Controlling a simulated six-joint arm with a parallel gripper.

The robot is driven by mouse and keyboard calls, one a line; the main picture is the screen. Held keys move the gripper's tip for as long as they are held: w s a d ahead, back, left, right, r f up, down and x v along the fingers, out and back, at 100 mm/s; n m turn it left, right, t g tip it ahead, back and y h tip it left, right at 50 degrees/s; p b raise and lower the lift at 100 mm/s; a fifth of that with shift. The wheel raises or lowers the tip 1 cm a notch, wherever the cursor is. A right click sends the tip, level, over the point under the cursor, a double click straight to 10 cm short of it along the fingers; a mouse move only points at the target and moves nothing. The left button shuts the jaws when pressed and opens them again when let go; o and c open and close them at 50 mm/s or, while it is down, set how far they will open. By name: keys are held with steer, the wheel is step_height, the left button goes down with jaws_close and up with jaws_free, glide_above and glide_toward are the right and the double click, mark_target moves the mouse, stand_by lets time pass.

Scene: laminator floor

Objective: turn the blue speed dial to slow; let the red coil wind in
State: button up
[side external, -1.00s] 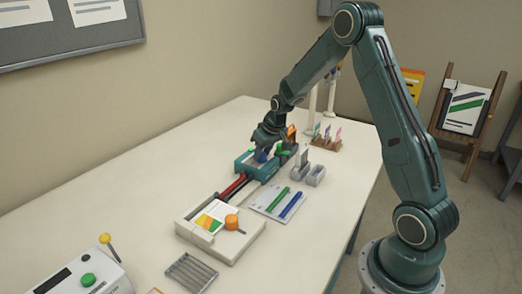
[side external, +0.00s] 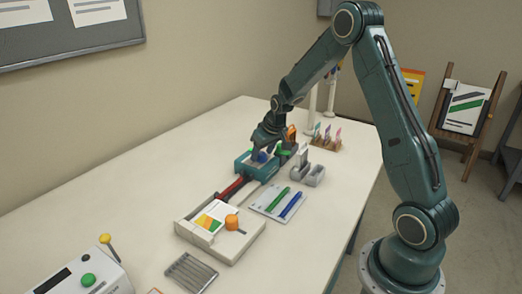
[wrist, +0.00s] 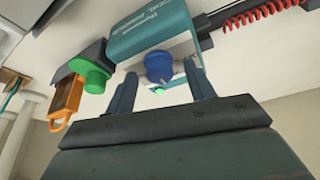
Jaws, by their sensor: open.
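The teal machine (side external: 247,167) sits on the white table and fills the top middle of the wrist view (wrist: 150,30). Its blue dial (wrist: 158,66) faces my gripper; in the side view the dial (side external: 259,156) shows just below the fingers. My gripper (wrist: 163,84) is open, with its two fingers on either side of the dial and apart from it in the wrist view. The red coil (wrist: 268,12) runs out from the machine at the top right of the wrist view. In the side view it shows as a red strip (side external: 231,188). The dial's setting cannot be read.
A green knob (wrist: 92,74) and an orange tag (wrist: 66,98) are close beside the machine.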

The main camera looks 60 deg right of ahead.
steer(key=v, duration=1.3)
steer(key=shift+s+r, duration=0.2)
steer(key=shift+r, duration=0.1)
steer(key=s+a+r+n, duration=0.2)
steer(key=s+a+r, duration=0.6)
steer(key=s+a, duration=0.3)
steer(key=s+a+n+t+y, duration=0.1)
steer(key=s+a, duration=0.7)
steer(key=s, duration=0.5)
steer(key=shift+s+a, duration=0.15)
steer(key=shift+a, duration=0.25)
steer(key=shift+f, duration=0.15)
stand_by(3.4)
